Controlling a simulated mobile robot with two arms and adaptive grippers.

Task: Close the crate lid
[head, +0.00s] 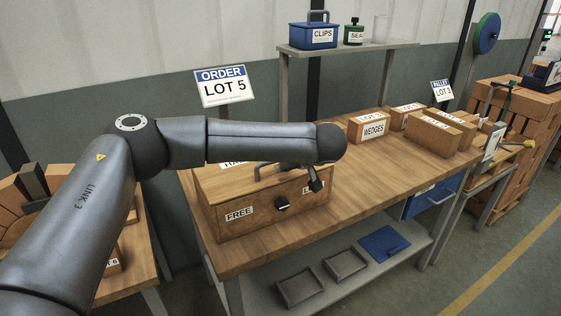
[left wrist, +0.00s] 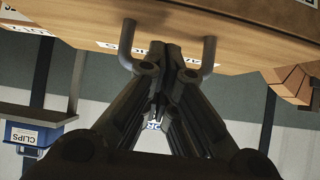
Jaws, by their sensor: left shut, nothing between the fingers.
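The wooden crate (head: 222,222) stands on the near left part of the workbench, with FREE on its front. Its lid (head: 225,180) looks flat on top; my arm covers its back part, and I cannot tell whether a small gap is left. A grey handle (head: 262,169) sits on the lid and shows in the left wrist view (left wrist: 127,45). My left gripper (head: 316,184) is shut and empty at the crate's right end. In the left wrist view its fingers (left wrist: 173,55) overlap the space between the handle's ends; contact is unclear. My right gripper is out of view.
The workbench (head: 390,165) has bare wood right of the crate. Several labelled boxes, one reading WEDGES (head: 370,127), stand farther back. A raised shelf (head: 345,47) holds a blue CLIPS box (head: 314,36). An ORDER LOT 5 sign (head: 223,87) stands behind my arm.

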